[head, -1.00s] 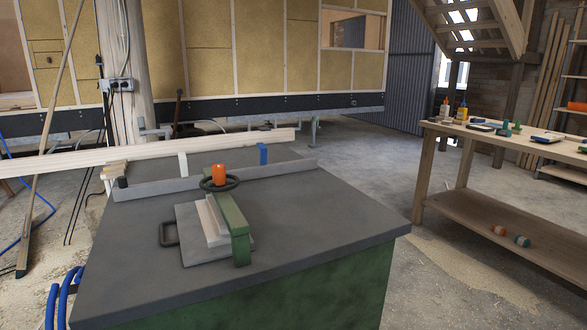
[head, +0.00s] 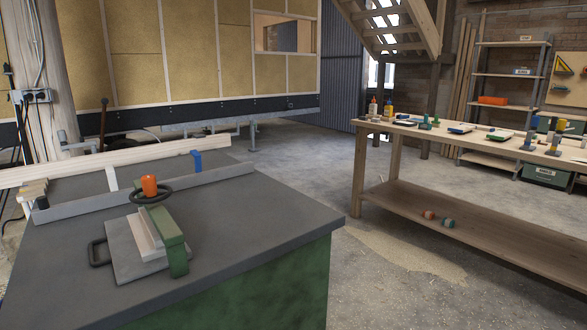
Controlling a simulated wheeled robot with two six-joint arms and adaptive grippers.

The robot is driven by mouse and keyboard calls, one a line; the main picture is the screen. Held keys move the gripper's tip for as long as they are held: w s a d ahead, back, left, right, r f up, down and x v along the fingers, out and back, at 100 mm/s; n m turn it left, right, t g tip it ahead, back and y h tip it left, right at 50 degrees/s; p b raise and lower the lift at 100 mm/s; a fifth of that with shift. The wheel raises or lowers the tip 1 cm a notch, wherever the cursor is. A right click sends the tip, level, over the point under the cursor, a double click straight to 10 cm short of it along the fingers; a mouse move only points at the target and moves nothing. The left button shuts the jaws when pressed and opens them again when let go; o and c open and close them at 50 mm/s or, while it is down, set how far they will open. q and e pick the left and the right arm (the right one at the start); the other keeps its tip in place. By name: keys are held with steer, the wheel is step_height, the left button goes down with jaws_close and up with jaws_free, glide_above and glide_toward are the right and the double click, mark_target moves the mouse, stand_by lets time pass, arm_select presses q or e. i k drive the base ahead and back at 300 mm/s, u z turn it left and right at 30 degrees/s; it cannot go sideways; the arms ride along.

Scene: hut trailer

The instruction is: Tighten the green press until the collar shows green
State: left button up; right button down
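The green press (head: 174,256) stands on the grey top of a green bench (head: 255,232), at the left of the head view. Its green arm bridges pale wooden strips (head: 147,233) that lie on a grey plate (head: 120,248). A dark round handwheel (head: 168,194) with an orange knob (head: 149,185) sits at the far end of the arm. The knob looks orange; I cannot make out a separate collar or a green mark on it. Neither of my grippers shows in the head view.
A long wooden workbench (head: 398,129) with small tools and bottles stands at the right, with two small rolls (head: 429,215) on its lower shelf. Open concrete floor (head: 308,160) lies between the benches. Long pale planks (head: 112,160) lie along the green bench's back.

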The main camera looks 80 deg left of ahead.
mark_target(149, 187)
steer(key=k, duration=1.45)
steer(key=u, duration=1.4)
